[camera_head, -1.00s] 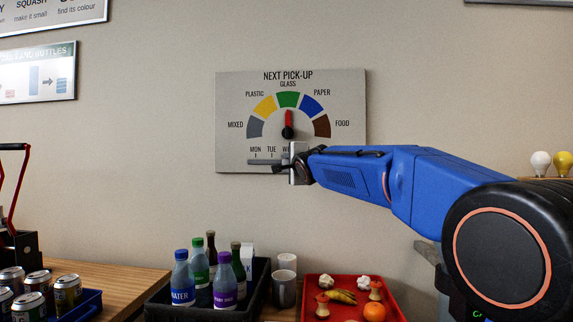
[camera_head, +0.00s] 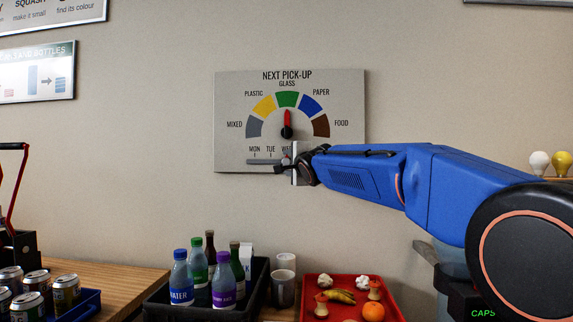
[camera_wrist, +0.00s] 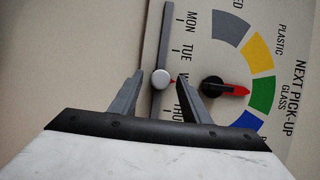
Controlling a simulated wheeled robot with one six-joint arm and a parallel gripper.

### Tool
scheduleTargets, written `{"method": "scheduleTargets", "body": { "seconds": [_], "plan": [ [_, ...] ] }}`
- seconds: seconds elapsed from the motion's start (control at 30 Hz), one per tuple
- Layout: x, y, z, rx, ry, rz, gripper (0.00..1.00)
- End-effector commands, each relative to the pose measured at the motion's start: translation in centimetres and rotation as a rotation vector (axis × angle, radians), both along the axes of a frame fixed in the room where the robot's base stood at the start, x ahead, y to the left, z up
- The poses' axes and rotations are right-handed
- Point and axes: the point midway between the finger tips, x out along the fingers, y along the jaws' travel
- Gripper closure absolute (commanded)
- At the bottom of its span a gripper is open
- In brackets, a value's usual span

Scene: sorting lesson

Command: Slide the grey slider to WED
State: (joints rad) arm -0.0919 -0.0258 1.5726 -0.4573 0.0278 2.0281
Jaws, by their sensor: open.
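The grey slider (camera_wrist: 161,78) is a round knob on a dark straight track (camera_wrist: 165,35) on the wall board. In the wrist view it sits level with the partly hidden W label, past TUE and short of THU. A small red mark shows beside it. My gripper (camera_wrist: 160,75) is open, with one finger on each side of the knob and a gap visible on both sides. In the head view my gripper (camera_head: 287,164) is at the lower middle of the board, covering the right part of the track and the labels after WED.
The board (camera_head: 235,100) has a coloured dial with a red pointer (camera_head: 287,120) at GLASS, just above the slider row.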

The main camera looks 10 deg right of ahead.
Motion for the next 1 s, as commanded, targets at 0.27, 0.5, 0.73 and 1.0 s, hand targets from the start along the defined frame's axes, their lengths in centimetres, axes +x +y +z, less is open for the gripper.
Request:
{"method": "scheduleTargets", "body": {
  "seconds": [0.27, 0.5, 0.73, 1.0],
  "plan": [
    [-4.9, -0.4, 0.1, 0.0, -0.001, 0.0, 0.57],
    [-9.0, -0.7, 0.1, 0.0, -0.001, 0.0, 0.57],
    [-12.5, -1.0, 0.0, 0.001, -0.001, -0.001, 0.57],
    [-14.5, -1.2, 0.0, 0.0, 0.0, 0.0, 0.57]
  ]
}}
